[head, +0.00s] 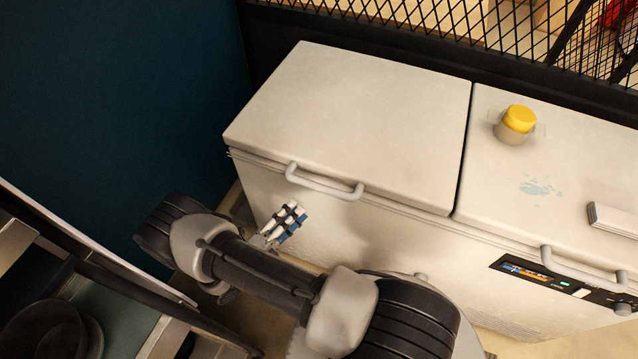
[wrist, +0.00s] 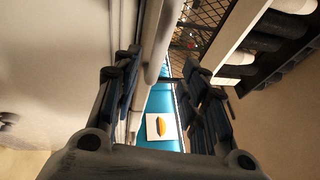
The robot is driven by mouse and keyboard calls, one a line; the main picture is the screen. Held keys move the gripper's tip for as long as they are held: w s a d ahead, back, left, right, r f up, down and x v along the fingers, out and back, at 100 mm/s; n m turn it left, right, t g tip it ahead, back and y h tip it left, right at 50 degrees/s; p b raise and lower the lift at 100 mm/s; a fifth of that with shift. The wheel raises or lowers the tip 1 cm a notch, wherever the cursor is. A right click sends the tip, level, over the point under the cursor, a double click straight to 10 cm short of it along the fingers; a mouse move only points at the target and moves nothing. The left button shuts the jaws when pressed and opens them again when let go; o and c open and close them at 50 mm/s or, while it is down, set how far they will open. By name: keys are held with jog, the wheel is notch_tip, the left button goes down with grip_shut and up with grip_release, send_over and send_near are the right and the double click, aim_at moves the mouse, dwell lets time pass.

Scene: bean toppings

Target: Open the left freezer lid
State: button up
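The left freezer lid (head: 350,120) is a flat cream panel, lying shut on the white chest freezer. Its pale bar handle (head: 323,186) sits at the front edge. My gripper (head: 287,222) is in front of the freezer, just below and left of the handle in the head view. In the wrist view my gripper (wrist: 163,95) has its two dark fingers apart with nothing held. A pale bar (wrist: 153,45), which looks like the handle, shows beyond the fingertips, nearer the left finger. I cannot tell whether it touches a finger.
The right freezer lid (head: 560,190) is shut and carries a yellow-capped jar (head: 518,122) and a pale flat object (head: 612,218). A control panel (head: 560,282) is on the freezer front. A black mesh fence (head: 450,25) stands behind. A dark teal wall (head: 120,90) is at the left.

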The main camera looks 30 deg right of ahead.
aim_at(322, 188)
jog(key=x, duration=1.1)
jog(key=shift+b, duration=0.4)
jog(key=shift+c, duration=0.2)
grip_shut()
